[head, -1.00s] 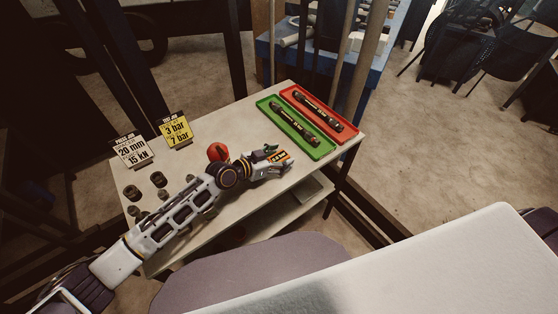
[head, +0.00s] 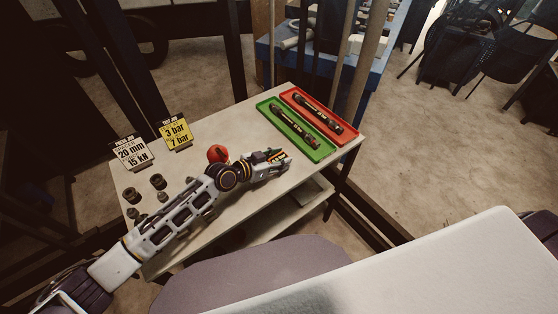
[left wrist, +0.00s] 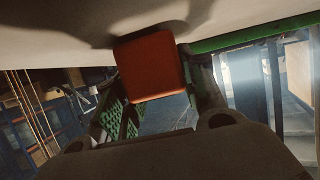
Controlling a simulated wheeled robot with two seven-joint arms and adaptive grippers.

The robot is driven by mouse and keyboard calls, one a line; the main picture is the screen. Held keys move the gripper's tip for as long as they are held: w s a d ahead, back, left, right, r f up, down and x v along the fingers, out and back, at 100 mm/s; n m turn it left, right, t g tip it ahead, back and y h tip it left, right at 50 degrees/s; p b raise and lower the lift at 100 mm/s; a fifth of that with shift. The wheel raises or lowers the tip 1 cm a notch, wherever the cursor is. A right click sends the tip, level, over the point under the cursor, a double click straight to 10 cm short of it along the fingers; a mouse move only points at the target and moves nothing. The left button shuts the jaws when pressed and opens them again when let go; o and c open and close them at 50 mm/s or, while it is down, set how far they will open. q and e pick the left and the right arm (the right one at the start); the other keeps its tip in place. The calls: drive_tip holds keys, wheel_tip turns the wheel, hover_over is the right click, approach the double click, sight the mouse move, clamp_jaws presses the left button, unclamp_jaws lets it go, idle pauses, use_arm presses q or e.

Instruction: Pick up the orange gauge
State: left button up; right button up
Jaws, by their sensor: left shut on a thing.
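The orange gauge (left wrist: 150,66) shows in the left wrist view as a red-orange square block between the two fingers. My left gripper (head: 278,158) is over the right part of the table in the head view, near the green tray, and is shut on the gauge. In the head view the fingers mostly hide the gauge. I cannot tell whether it touches the table. My right gripper is in neither view.
A red round thing (head: 217,153) sits beside my left wrist. Several dark fittings (head: 158,181) and two signs, white (head: 131,153) and yellow (head: 176,132), stand on the table's left.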

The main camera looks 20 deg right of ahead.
use_arm(q)
drive_tip(key=s+d, duration=0.3)
drive_tip(key=s, duration=0.5)
drive_tip(key=s+d, duration=0.3)
drive_tip(key=s, duration=0.6)
drive_tip(key=shift+r+p, duration=0.2)
drive_tip(key=shift+p, duration=0.1)
